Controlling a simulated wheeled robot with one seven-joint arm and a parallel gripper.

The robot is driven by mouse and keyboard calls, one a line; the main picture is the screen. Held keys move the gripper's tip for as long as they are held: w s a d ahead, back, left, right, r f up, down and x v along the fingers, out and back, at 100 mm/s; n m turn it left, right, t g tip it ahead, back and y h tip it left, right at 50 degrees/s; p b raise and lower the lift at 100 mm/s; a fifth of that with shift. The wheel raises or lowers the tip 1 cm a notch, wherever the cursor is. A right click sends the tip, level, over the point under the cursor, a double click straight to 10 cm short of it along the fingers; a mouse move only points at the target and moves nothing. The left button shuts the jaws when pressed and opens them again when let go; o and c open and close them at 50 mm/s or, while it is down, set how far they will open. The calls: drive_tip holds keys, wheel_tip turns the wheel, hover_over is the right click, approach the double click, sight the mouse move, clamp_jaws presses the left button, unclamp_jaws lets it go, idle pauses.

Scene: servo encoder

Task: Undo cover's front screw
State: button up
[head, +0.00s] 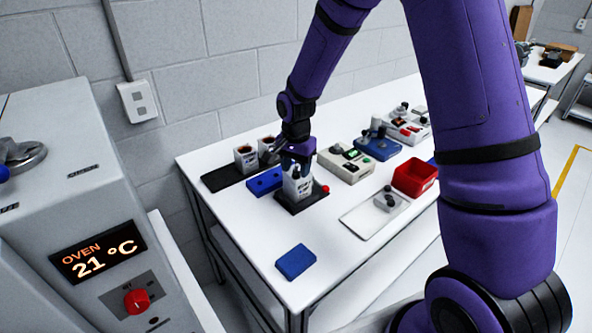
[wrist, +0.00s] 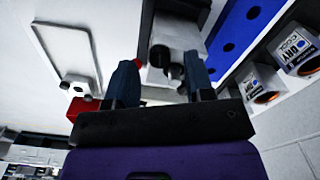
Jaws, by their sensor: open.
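A light grey servo unit (head: 298,187) stands on a black base (head: 290,208) on the white table, with a red knob (head: 325,188) beside it. In the wrist view the unit's pale body (wrist: 180,35) shows with dark round knob-like parts (wrist: 161,56) on it. I cannot tell which of these is the cover's front screw. My gripper (head: 299,166) is over the top of the unit, pointing down. In the wrist view its two dark fingers are apart, with the unit's dark parts between them and no clear contact. The gripper hides part of the unit's top.
A blue block with holes (head: 264,182) and labelled containers (head: 245,158) on a black mat stand close behind and left. A white tray (head: 362,222), red bin (head: 414,178) and control boxes (head: 345,163) are at right. A blue pad (head: 296,261) lies in front. An oven (head: 60,180) stands left.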

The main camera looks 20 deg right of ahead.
drive_tip(key=shift+f, duration=0.6)
clamp_jaws()
drive_tip(key=shift+n, duration=0.4)
drive_tip(key=n, duration=0.3)
drive_tip(key=shift+n, duration=0.4)
drive_tip(key=n, duration=0.4)
drive_tip(key=shift+n, duration=0.3)
